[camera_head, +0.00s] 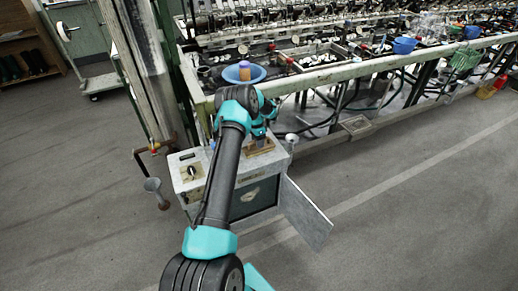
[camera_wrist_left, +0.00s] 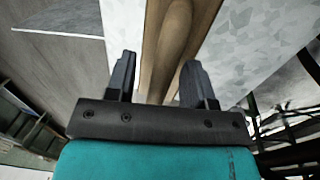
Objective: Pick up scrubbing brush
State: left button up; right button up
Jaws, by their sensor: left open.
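The scrubbing brush (camera_head: 262,151) appears as a small tan wooden piece on top of the grey metal cabinet. In the left wrist view its long brown wooden body (camera_wrist_left: 173,40) runs away from me between my fingers. My left gripper (camera_head: 258,141) is above the cabinet top, close over the brush and partly covering it. In the left wrist view the left gripper (camera_wrist_left: 156,80) is open, with one dark finger on each side of the wood. I cannot tell whether the fingers touch it. The bristles are not visible. My right gripper is in neither view.
The grey cabinet (camera_head: 185,180) has a black knob and an open door (camera_head: 305,215) at its right. Behind are a blue bowl (camera_head: 230,74) and the long reeling bench (camera_head: 385,67). Floor in front is clear.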

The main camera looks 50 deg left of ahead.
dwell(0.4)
pick_arm(q)
grip_shut()
dwell(0.4)
